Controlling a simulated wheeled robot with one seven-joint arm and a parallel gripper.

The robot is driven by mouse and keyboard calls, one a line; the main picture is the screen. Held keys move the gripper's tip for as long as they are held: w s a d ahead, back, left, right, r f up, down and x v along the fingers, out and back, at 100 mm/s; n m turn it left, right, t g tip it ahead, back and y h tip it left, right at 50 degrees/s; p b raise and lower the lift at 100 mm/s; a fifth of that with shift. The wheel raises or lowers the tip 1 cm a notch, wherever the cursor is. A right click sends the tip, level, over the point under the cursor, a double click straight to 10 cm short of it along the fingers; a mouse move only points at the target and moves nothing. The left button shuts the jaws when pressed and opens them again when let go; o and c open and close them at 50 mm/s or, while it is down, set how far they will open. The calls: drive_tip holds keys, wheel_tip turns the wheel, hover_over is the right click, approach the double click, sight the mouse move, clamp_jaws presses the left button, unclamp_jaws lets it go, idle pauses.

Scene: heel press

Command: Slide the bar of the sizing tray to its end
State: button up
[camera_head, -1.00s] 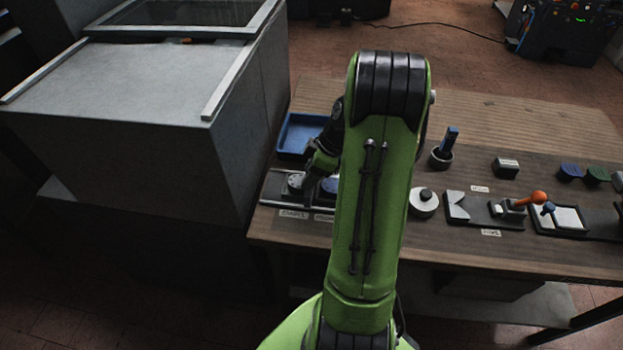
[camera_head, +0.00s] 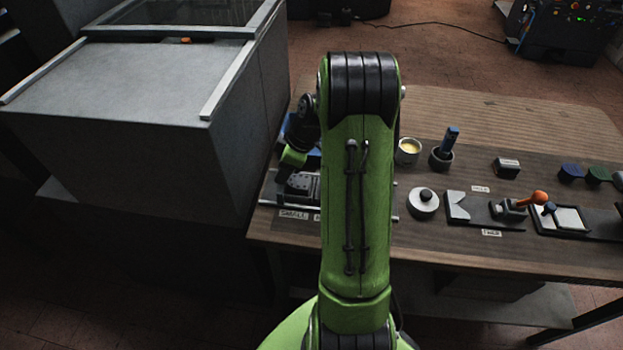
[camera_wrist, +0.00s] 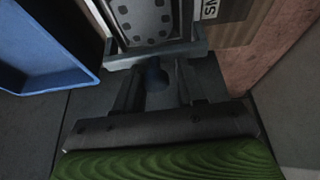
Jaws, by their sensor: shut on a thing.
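The sizing tray (camera_head: 303,203) lies at the left end of the bench, by a "SMALL" label (camera_head: 293,215), partly hidden behind my arm. A grey dotted plate (camera_head: 301,181) shows on it, and also in the wrist view (camera_wrist: 150,22). The grey bar (camera_wrist: 150,57) crosses the plate's near edge in the wrist view. My gripper (camera_wrist: 156,92) is shut on a dark blue knob (camera_wrist: 154,77) at the bar, with one finger on each side. In the head view my gripper (camera_head: 284,176) is at the tray's left end, its fingertips hard to make out.
A blue bin (camera_wrist: 45,50) is close to my gripper on the left in the wrist view. A large grey cabinet (camera_head: 120,100) stands left of the bench. A yellow-filled cup (camera_head: 408,151), a white knobbed disc (camera_head: 423,203) and an orange-knobbed lever fixture (camera_head: 510,210) are to the right.

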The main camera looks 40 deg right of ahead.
drive_tip(key=shift+w+a+f, duration=0.2)
drive_tip(key=shift+w+a, duration=0.25)
drive_tip(key=shift+w, duration=0.2)
drive_tip(key=shift+w+a+f, duration=0.15)
drive_tip(key=shift+w+a, duration=0.25)
drive_tip(key=shift+w, duration=0.25)
drive_tip(key=shift+c, duration=0.2)
drive_tip(key=o, duration=1.1)
drive_tip(key=shift+d+f, duration=0.1)
drive_tip(key=shift+f, duration=0.05)
drive_tip(key=shift+c, duration=0.5)
drive_tip(key=shift+r+p, duration=0.4)
drive_tip(key=shift+r, duration=0.05)
drive_tip(key=o, duration=0.5)
drive_tip(key=r+p, duration=0.1)
drive_tip(key=r, duration=0.1)
drive_tip(key=shift+w+a+r+p, duration=0.15)
drive_tip(key=shift+a+r+p, duration=0.05)
drive_tip(key=shift+r+p, duration=0.15)
drive_tip(key=shift+c, duration=0.2)
drive_tip(key=shift+r, duration=0.15)
drive_tip(key=shift+d, duration=0.1)
